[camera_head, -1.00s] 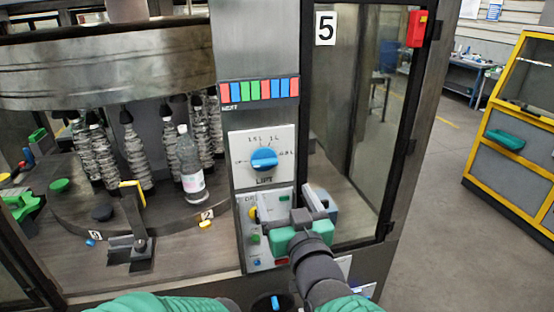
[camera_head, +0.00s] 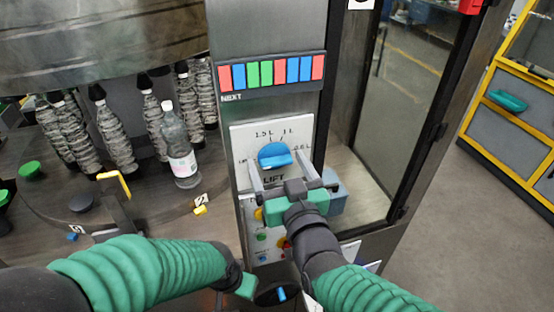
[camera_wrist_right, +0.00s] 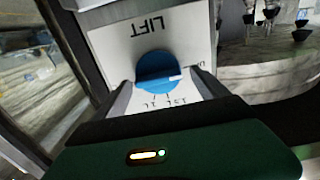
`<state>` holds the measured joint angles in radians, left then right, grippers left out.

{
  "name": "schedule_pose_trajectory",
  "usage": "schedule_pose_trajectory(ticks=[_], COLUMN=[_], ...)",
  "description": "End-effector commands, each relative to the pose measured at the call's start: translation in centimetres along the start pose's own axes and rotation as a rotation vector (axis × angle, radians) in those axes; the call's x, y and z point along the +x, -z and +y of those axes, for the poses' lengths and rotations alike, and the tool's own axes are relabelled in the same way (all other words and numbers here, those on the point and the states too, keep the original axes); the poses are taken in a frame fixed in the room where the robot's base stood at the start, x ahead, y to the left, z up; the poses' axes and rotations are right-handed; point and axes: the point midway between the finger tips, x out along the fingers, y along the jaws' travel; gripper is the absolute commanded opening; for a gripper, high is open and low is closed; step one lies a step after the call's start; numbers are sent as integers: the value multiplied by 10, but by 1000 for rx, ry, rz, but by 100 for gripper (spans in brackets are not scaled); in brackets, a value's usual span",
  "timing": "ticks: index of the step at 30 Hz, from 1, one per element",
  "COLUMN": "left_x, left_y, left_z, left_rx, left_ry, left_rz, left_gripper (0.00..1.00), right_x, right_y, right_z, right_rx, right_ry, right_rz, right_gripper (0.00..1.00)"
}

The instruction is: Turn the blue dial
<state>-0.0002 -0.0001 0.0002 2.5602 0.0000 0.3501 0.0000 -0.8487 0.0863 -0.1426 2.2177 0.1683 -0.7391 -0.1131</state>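The blue dial (camera_head: 274,155) sits on a white panel marked "LIFT", with volume marks around its top. In the right wrist view the dial (camera_wrist_right: 158,72) appears upside down, with a white mark on its handle. My right gripper (camera_head: 279,172) is open just in front of the panel, its two fingers on either side of the dial's lower part. In the wrist view the fingers (camera_wrist_right: 158,95) stand apart left and right of the dial, and I see no clear contact. My left arm comes in at the bottom; its green gripper part (camera_head: 246,286) shows low, its fingers not clearly visible.
A row of coloured buttons (camera_head: 270,72) is above the panel, and smaller buttons are below it. A clear bottle (camera_head: 178,150) stands on the round table at left. A glass door (camera_head: 400,110) is at right. A dark cup (camera_head: 280,293) is near my left gripper.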

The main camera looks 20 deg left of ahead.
Motion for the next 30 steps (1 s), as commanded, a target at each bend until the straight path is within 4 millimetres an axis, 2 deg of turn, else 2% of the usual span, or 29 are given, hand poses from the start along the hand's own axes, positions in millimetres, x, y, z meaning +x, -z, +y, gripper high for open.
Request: schedule_pose_trajectory(ticks=[2, 15, 23, 30], left_x=[0, 0, 6, 29], left_y=[0, 0, -1, -7], left_z=[0, 0, 0, 0], left_rx=[0, 0, 0, 0], left_ry=[0, 0, 0, 0], left_rz=[0, 0, 0, 0], left_gripper=[0, 0, 0, 0], right_x=[1, 2, 2, 1], right_y=[0, -1, -3, -6], right_z=[1, 1, 1, 2], right_rx=[0, 0, 28, 141], right_ry=[0, 0, 0, 0], right_rz=[-1, -3, -1, 0], right_gripper=[77, 21, 21, 21])
